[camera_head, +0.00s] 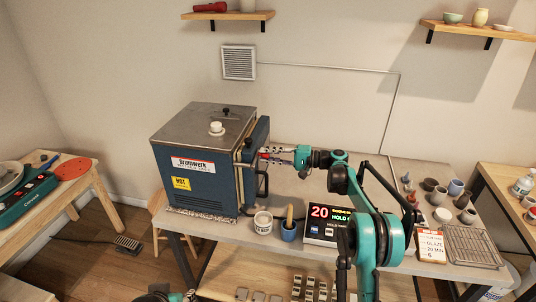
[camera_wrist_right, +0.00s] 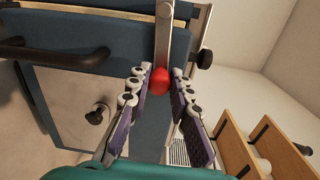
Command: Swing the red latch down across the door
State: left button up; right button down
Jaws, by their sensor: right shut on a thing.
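The blue kiln (camera_head: 200,160) stands on the table, with its door (camera_head: 257,150) on its right side. In the right wrist view, the latch is a metal bar (camera_wrist_right: 165,30) ending in a red knob (camera_wrist_right: 160,82), lying along the blue door frame (camera_wrist_right: 120,35). My right gripper (camera_wrist_right: 160,88) is shut around the red knob, one finger on each side. In the head view, the right gripper (camera_head: 268,154) is at the door's outer face, and the latch is mostly hidden by it. Part of my left gripper (camera_head: 188,296) shows at the bottom edge; its jaws are unclear.
A black door handle (camera_head: 263,183) sits below the right gripper. A white cup (camera_head: 263,222), a blue pot with a tool (camera_head: 289,231) and a controller display (camera_head: 328,224) stand in front.

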jog(key=shift+f+m, duration=0.3)
jog(key=shift+m, duration=0.2)
jog(key=shift+f, duration=0.1)
jog(key=c, duration=1.3)
grip_release()
jog(key=shift+c, duration=0.2)
jog(key=v, duration=1.2)
